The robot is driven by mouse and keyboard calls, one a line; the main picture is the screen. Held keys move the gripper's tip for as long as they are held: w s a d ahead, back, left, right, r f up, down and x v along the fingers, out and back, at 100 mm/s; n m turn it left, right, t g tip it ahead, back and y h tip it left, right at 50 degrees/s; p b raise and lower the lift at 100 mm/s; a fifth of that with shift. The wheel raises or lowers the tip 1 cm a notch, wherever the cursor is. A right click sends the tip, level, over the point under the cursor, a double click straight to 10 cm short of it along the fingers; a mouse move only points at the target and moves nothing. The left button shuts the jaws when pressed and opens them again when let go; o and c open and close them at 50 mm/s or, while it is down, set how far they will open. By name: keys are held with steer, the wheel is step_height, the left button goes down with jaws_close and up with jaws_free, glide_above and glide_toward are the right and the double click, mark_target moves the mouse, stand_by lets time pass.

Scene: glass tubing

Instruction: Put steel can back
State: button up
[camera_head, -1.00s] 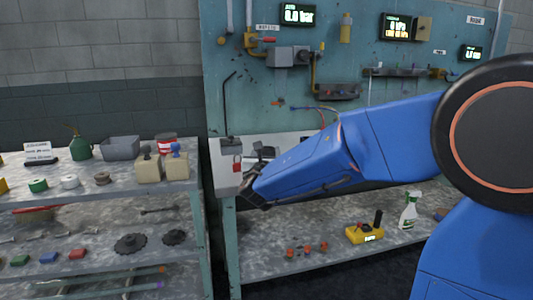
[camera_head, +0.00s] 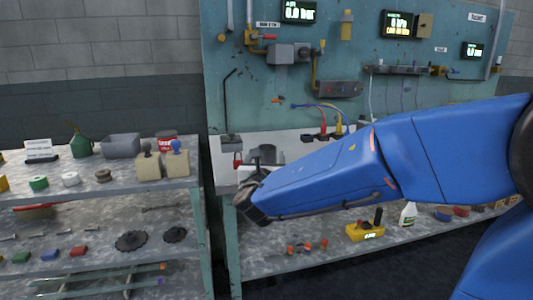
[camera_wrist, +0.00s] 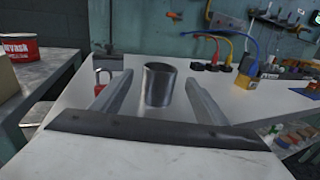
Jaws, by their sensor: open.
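The steel can (camera_wrist: 159,86) is a plain grey open-topped cylinder standing upright on the pale bench top (camera_wrist: 75,105). In the head view, a dark grey cylinder (camera_head: 267,154) behind my forearm appears to be the same can. My gripper (camera_wrist: 159,77) is open in the wrist view, one finger on each side of the can in the picture, with gaps on both sides. I cannot tell whether the fingertips reach fully around it. In the head view my gripper (camera_head: 249,205) is low at the bench's left front corner, its fingers hidden.
A red can (camera_head: 167,140) and wooden blocks (camera_head: 150,166) stand on the left shelf. The teal pegboard (camera_head: 300,100) rises behind.

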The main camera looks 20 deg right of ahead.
steer(key=v, duration=0.5)
steer(key=s+d+f+m+g+h, duration=0.1)
steer(key=s+d+f+m+g, duration=0.35)
steer(key=s+d+m, duration=0.4)
steer(key=s+d+f+m+g+h, duration=0.2)
steer(key=s+d+f+m+g, duration=0.25)
steer(key=s+d+m, duration=0.45)
steer(key=s+f+m+g+y, duration=0.4)
steer(key=s+f+m, duration=0.1)
steer(key=s+m, duration=0.35)
steer(key=s+a+f+m+y, duration=0.2)
steer(key=s+a+m+y, duration=0.2)
steer(key=s+a+m, duration=0.2)
steer(key=shift+a+t+y, duration=0.3)
steer(key=shift+a, duration=0.2)
